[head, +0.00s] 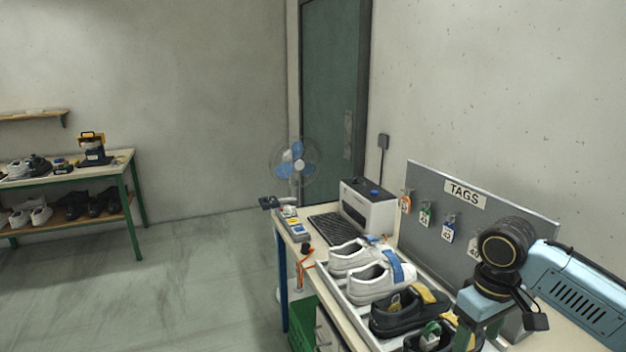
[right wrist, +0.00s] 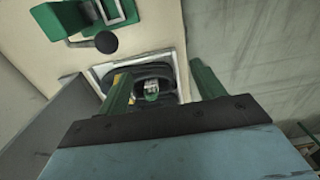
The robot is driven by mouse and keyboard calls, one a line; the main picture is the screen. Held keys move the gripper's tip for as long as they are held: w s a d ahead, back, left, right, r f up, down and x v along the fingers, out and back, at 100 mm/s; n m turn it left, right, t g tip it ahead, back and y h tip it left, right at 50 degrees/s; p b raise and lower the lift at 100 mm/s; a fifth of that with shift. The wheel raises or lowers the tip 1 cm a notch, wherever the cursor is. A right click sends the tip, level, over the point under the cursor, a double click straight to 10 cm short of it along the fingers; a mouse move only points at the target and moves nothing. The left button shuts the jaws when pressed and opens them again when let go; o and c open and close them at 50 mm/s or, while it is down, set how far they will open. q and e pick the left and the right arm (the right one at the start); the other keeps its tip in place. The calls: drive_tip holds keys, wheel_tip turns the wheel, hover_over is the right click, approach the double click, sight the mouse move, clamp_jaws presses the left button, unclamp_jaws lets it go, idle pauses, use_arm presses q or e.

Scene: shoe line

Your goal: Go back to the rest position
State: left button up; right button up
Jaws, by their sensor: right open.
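My right arm comes in from the right in the head view, and my right gripper (head: 476,338) hangs over the near end of the shoe tray (head: 352,322). In the right wrist view its green fingers stand apart, with my right gripper (right wrist: 162,82) open and empty. A dark shoe (right wrist: 152,74) with a green tag lies in the tray between the fingers in that view; I cannot tell how high the fingers are above it. My left gripper is not in view.
The tray also holds white shoes (head: 372,279) and a black-and-yellow shoe (head: 395,318). A grey TAGS board (head: 440,205) stands behind it, close to my right arm. A printer (head: 368,209), keyboard (head: 332,228) and fan (head: 294,162) are farther off. The floor at left is clear.

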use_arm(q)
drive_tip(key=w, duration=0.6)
use_arm(e)
drive_tip(key=s+a+f+n+t+y, duration=0.2)
drive_tip(key=s+a+f, duration=0.9)
drive_tip(key=a+f, duration=0.2)
drive_tip(key=s+d+f+m+t+h, duration=0.1)
drive_tip(key=s+d+m, duration=0.15)
drive_tip(key=s, duration=0.45)
drive_tip(key=s+d+f+m+t+h, duration=0.1)
drive_tip(key=s+d+m, duration=0.15)
drive_tip(key=s, duration=0.45)
wheel_tip(320, 180, down, 28)
drive_tip(key=s+g+b, duration=0.2)
drive_tip(key=b, duration=0.3)
use_arm(q)
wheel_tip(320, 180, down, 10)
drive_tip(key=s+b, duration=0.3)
drive_tip(key=b, duration=0.2)
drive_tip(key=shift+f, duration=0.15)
use_arm(e)
drive_tip(key=s+d+f, duration=0.2)
drive_tip(key=s+f, duration=0.6)
drive_tip(key=f, duration=0.3)
drive_tip(key=s+d+f+g, duration=0.1)
drive_tip(key=s+f, duration=0.7)
drive_tip(key=f, duration=0.2)
drive_tip(key=shift+s+d+f+n, duration=0.35)
drive_tip(key=shift+d+n, duration=0.05)
